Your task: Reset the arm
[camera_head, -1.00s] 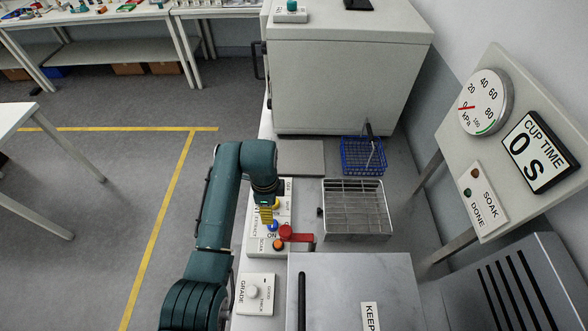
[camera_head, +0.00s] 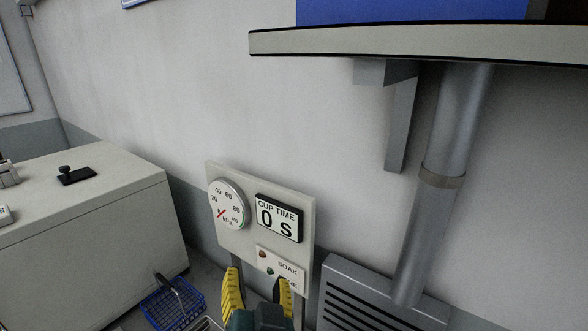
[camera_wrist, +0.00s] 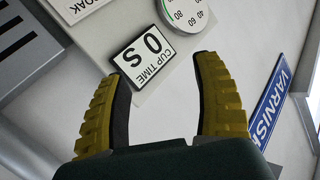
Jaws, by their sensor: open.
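My gripper (camera_head: 258,287) shows at the bottom of the head view, with its two yellow fingers spread apart and nothing between them. It is raised in front of the gauge panel (camera_head: 282,213) and covers part of the panel's lower edge. In the wrist view my gripper (camera_wrist: 163,105) is also open and empty, and the CUP TIME display (camera_wrist: 142,57) reading 0 S lies beyond the fingertips. The rest of my arm is out of the head view.
The dial gauge (camera_head: 228,204) reads near zero. A blue wire basket (camera_head: 172,303) stands at lower left beside a large pale cabinet (camera_head: 85,235). A grey slotted box (camera_head: 375,300), a thick pipe (camera_head: 455,130) and an overhead shelf (camera_head: 330,42) are at right. A VARNISH sign (camera_wrist: 272,105) shows in the wrist view.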

